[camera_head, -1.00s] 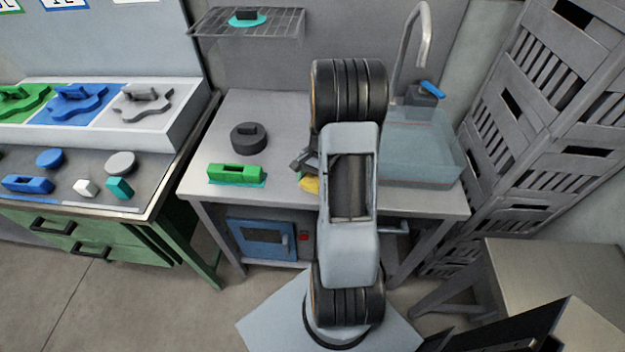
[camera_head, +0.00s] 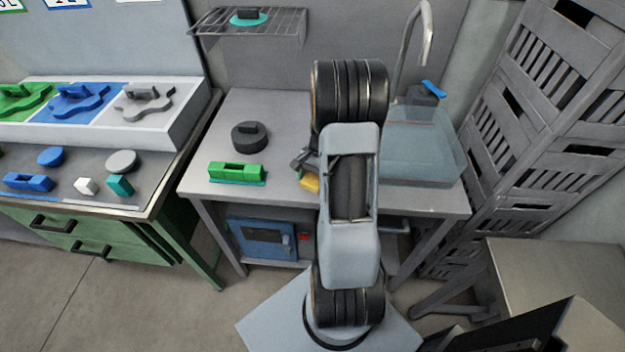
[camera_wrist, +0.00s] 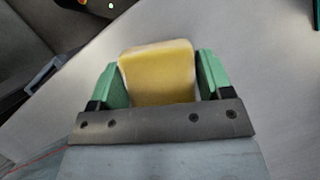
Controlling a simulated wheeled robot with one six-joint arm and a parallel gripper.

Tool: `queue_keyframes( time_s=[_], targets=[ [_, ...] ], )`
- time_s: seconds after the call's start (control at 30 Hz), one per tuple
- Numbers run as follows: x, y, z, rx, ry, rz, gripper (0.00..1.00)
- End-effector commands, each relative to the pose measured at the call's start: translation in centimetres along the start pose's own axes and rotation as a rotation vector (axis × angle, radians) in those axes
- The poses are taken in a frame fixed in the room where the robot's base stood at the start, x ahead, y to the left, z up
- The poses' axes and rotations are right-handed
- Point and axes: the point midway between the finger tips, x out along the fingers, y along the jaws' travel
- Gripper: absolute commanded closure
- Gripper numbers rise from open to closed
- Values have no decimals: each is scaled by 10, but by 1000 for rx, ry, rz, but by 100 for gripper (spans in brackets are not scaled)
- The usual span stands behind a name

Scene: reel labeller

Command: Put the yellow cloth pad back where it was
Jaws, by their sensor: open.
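The yellow cloth pad (camera_wrist: 158,75) lies between the two green fingers of my gripper (camera_wrist: 156,82) in the wrist view. The fingers are open, one on each side of the pad. In the head view the pad (camera_head: 311,184) shows as a small yellow patch at the front middle of the grey table (camera_head: 280,108), partly hidden by my arm. My gripper (camera_head: 303,165) is just beside and above it there, mostly hidden. I cannot tell whether the pad touches the tabletop.
A green block (camera_head: 236,172) on a teal base and a dark round knobbed piece (camera_head: 249,137) stand left of the pad. A clear basin (camera_head: 422,145) with a tap (camera_head: 427,40) is at the right. A wire shelf (camera_head: 285,24) hangs behind. The table's front edge is close.

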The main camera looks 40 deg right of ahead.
Motion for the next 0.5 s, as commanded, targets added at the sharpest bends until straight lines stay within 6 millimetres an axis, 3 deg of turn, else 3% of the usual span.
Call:
queue_keyframes(
  time_s=[0.03, 0.23, 0.37, 0.5],
  targets=[
    [14, 5, -1, 2, -15, 13, 21],
    [10, 5, 1, 2, -14, 13, 21],
    [-4, 5, 3, 2, -11, 12, 21],
    [-34, 3, 2, 1, -8, 10, 21]
  ],
)
